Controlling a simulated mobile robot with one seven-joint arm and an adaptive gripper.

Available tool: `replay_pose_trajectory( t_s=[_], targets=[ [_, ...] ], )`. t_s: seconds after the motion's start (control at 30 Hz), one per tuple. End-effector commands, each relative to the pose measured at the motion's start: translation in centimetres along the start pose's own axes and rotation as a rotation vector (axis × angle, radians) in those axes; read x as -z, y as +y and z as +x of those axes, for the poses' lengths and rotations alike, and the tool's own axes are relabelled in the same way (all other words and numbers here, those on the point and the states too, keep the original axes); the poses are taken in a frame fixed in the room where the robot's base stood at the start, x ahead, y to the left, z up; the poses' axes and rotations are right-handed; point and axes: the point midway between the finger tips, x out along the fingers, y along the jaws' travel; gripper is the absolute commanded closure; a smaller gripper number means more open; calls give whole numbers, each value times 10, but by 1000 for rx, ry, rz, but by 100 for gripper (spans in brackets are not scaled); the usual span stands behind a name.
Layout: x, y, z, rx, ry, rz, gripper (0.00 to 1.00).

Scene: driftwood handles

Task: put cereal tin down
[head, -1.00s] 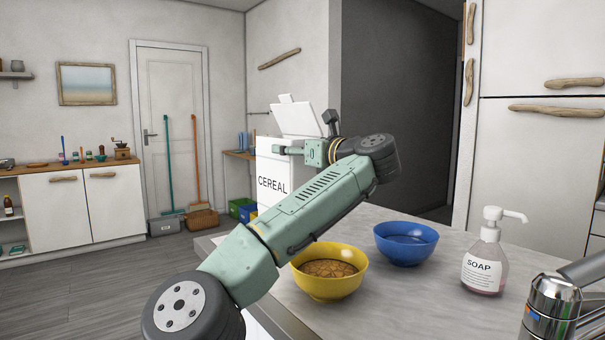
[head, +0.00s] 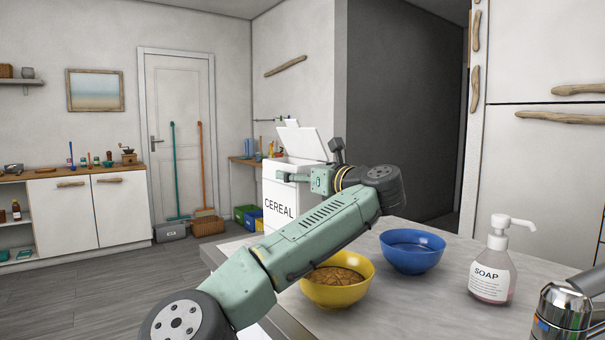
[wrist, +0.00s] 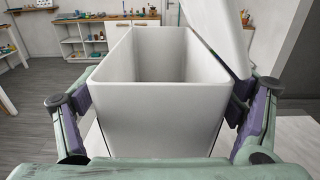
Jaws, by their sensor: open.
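The cereal tin (head: 270,190) is a tall white box marked CEREAL, upright, with its hinged lid (head: 304,142) raised. In the wrist view the tin (wrist: 160,118) stands between my fingers, and I look into its open top; the inside I can see looks bare. My gripper (head: 292,178) is open around the tin, its two fingers (wrist: 160,130) close beside the tin's sides. I cannot tell whether either finger touches it. My arm hides the tin's base, so what it rests on does not show.
A yellow bowl (head: 336,293) with brown contents, a blue bowl (head: 412,262) and a soap bottle (head: 492,280) stand on the grey counter (head: 405,312). A tap (head: 562,315) is at the lower right. Low cabinets (head: 65,215) and a door (head: 178,100) are at the back.

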Motion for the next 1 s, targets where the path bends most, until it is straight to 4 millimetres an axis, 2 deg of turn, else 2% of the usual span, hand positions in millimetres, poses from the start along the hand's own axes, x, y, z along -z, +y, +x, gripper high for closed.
replay_pose_trajectory(
  t_s=[0.37, 0.43, 0.57, 0.8, 1.0],
  targets=[
    [-4, 0, 0, 0, -1, 0, 10],
    [-2, -1, -7, 2, -1, 0, 10],
    [0, -1, -29, 4, -2, 1, 10],
    [-1, -1, -82, 4, -3, -1, 10],
    [-2, -1, -111, 2, -2, 0, 10]
  ],
)
